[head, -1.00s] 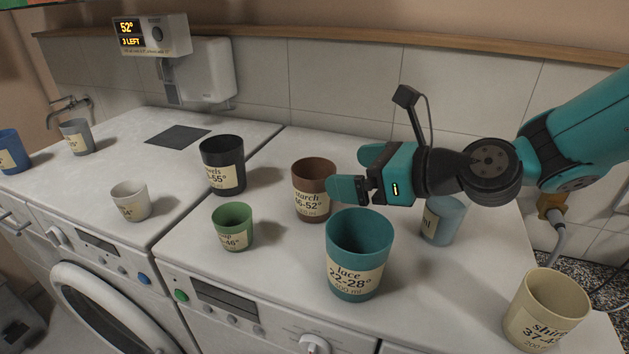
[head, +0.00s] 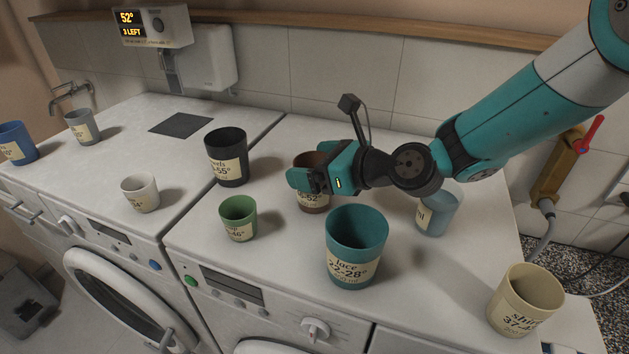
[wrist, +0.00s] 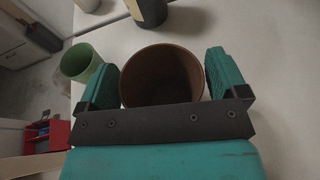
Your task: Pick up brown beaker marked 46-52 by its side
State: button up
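The brown beaker (head: 309,160) stands upright on the right-hand machine top, mostly hidden behind my gripper in the head view, with part of its label showing. My gripper (head: 304,178) is level and open around it. In the wrist view the brown beaker (wrist: 161,77) sits between the two teal fingers of my gripper (wrist: 163,78), one on each side. A narrow gap shows between the beaker and each finger, most clearly at the right. The beaker rests on the surface.
A green cup (head: 238,218) and a black beaker (head: 226,157) stand to the left. A teal beaker (head: 356,245) stands close in front, a light blue beaker (head: 438,210) to the right, and a cream beaker (head: 525,300) at the front right. The wall is behind.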

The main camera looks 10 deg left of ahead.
jog(key=c, duration=0.6)
jog(key=shift+o, duration=0.2)
